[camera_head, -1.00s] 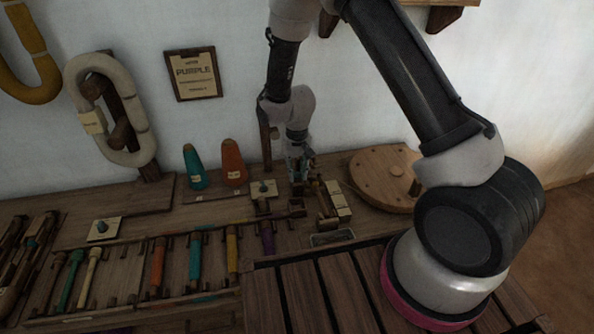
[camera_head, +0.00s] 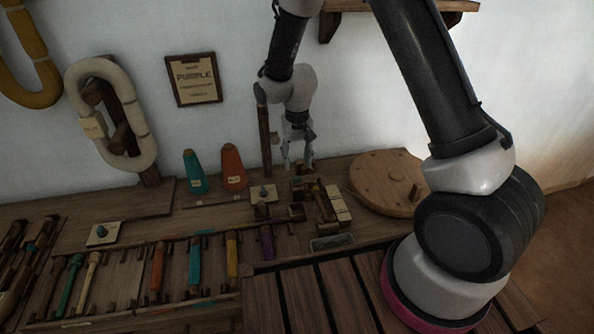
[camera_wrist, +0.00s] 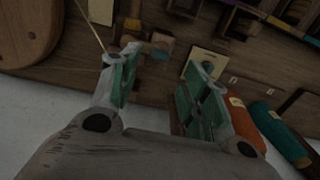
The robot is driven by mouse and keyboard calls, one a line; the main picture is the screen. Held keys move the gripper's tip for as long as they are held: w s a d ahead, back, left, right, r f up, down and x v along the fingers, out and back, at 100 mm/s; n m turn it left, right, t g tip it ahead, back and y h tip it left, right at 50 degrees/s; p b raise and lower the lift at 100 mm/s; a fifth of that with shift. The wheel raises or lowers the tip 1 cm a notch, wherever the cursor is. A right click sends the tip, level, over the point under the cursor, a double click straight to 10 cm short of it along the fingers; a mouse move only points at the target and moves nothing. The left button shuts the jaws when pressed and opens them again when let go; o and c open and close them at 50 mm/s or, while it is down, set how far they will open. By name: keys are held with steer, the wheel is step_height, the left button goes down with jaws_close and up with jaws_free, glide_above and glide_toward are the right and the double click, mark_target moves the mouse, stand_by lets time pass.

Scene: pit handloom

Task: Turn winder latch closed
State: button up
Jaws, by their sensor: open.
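The winder (camera_head: 322,203) is a small wooden assembly with pale blocks on the bench, left of a round wooden disc. Its wooden parts (camera_wrist: 128,32) also show in the wrist view, beyond my left finger, with a small teal-tipped part (camera_wrist: 157,53) beside them. I cannot tell for certain which part is the latch or how it is turned. My gripper (camera_head: 297,163) points down above the back of the winder. Its fingers stand apart with nothing between them in the wrist view (camera_wrist: 165,70).
A teal cone (camera_head: 194,172) and an orange cone (camera_head: 232,167) stand left of my gripper. A plate with a teal knob (camera_head: 264,193) lies near the winder. The round disc (camera_head: 376,180) is on the right. A rack of coloured bobbins (camera_head: 195,260) lies in front.

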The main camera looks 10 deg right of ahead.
step_height(320, 180, up, 5)
steer(key=shift+f, duration=0.1)
stand_by(0.3)
